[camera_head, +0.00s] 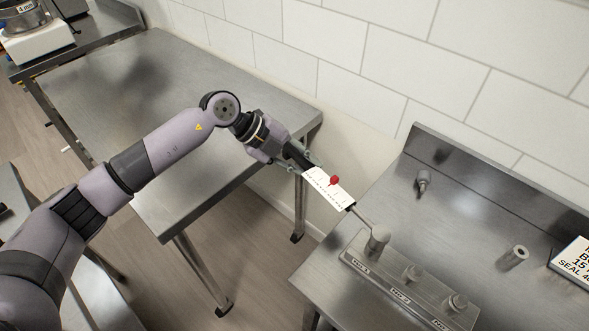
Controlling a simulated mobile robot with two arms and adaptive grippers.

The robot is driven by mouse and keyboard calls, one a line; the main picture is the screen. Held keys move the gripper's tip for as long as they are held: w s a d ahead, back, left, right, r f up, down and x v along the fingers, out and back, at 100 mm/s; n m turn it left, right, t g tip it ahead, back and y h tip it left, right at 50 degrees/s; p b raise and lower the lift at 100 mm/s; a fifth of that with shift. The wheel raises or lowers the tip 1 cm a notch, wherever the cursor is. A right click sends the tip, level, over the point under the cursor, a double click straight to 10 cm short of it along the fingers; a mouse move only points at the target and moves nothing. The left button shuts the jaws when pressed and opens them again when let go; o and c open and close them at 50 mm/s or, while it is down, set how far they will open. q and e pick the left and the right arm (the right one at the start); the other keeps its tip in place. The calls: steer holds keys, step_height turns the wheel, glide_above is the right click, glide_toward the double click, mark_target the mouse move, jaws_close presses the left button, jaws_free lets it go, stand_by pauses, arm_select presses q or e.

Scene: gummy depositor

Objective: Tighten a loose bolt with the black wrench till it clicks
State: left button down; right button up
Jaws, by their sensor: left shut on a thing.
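My left gripper (282,153) is shut on the black handle of a wrench. The wrench (322,183) carries a white scale plate with a red pointer, and its thin shaft slopes down to the right. Its grey head (378,240) is at the first position of a metal block (395,290), by the label No. 1. The bolt there is hidden, and I cannot tell how fully the head sits on it. Bolts show at No. 2 (412,272) and No. 3 (457,302). My right gripper is not in view.
The block stands on a steel bench (440,225) with a raised back edge. A small grey fitting (423,181), a hollow socket (514,257) and a white sign (574,268) are on it. A steel table (200,110) stands left, across a floor gap. A scale (35,42) is at top left.

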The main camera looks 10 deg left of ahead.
arm_select(q)
steer(key=shift+w+d+r+m+g+p, duration=0.65)
steer(key=shift+w+d+r+p, duration=0.4)
steer(key=shift+r, duration=0.35)
